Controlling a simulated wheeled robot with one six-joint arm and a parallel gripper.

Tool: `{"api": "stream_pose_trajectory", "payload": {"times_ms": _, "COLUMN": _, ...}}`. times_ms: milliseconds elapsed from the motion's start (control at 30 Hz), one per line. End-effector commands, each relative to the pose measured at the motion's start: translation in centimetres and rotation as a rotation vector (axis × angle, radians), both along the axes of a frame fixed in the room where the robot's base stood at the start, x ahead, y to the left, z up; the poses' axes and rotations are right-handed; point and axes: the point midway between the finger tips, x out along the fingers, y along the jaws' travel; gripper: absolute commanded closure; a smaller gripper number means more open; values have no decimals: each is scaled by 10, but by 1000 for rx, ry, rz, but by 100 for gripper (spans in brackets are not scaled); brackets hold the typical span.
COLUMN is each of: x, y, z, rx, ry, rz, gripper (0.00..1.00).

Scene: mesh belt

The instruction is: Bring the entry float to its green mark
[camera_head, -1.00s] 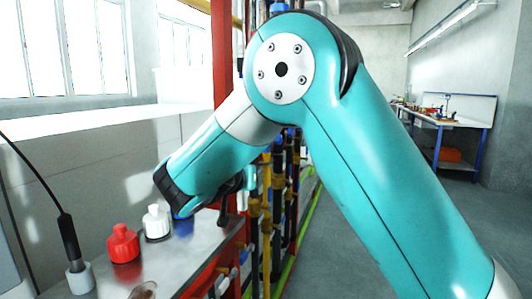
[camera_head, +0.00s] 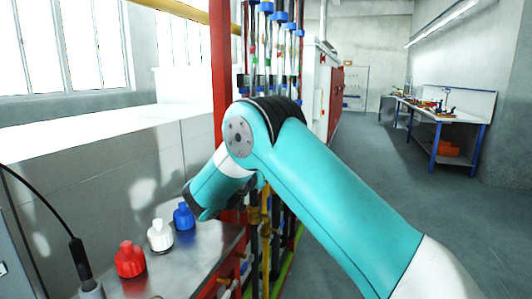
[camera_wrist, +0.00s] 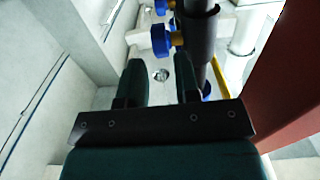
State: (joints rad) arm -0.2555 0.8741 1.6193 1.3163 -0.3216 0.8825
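Upright flow tubes (camera_head: 268,50) with blue caps and small coloured bands stand behind my arm in the head view. The floats and green marks are too small to tell apart, and I cannot tell which tube is the entry one. In the wrist view my gripper (camera_wrist: 160,68) is open, with two dark teal fingers apart and nothing held. A small shiny round part (camera_wrist: 160,75) shows between the fingers, beyond them. Blue knobs (camera_wrist: 160,40) are ahead, beside a dark upright pipe (camera_wrist: 201,35). My arm hides the gripper in the head view.
A red post (camera_head: 222,60) stands left of the tubes; yellow and dark pipes run below. A metal bench (camera_head: 185,262) holds red (camera_head: 130,261), white (camera_head: 160,236) and blue (camera_head: 184,217) bottles. A workbench (camera_head: 445,115) is far right, with open floor before it.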

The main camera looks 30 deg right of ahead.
Motion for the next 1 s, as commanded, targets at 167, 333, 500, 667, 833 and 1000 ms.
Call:
{"api": "stream_pose_trajectory", "payload": {"times_ms": 167, "x": 22, "y": -30, "z": 3, "rx": -1, "ry": 1, "rz": -4, "gripper": 70}}
{"api": "stream_pose_trajectory", "payload": {"times_ms": 333, "x": 35, "y": -46, "z": 1, "rx": -1, "ry": 1, "rz": -2, "gripper": 70}}
{"api": "stream_pose_trajectory", "payload": {"times_ms": 500, "x": 40, "y": -52, "z": 0, "rx": -1, "ry": 2, "rz": 0, "gripper": 70}}
{"api": "stream_pose_trajectory", "payload": {"times_ms": 667, "x": 40, "y": -52, "z": 0, "rx": -1, "ry": 2, "rz": 0, "gripper": 70}}
{"api": "stream_pose_trajectory", "payload": {"times_ms": 833, "x": 40, "y": -52, "z": 0, "rx": 0, "ry": 1, "rz": 0, "gripper": 91}}
{"api": "stream_pose_trajectory", "payload": {"times_ms": 1000, "x": 40, "y": -52, "z": 0, "rx": 0, "ry": 2, "rz": -1, "gripper": 100}}
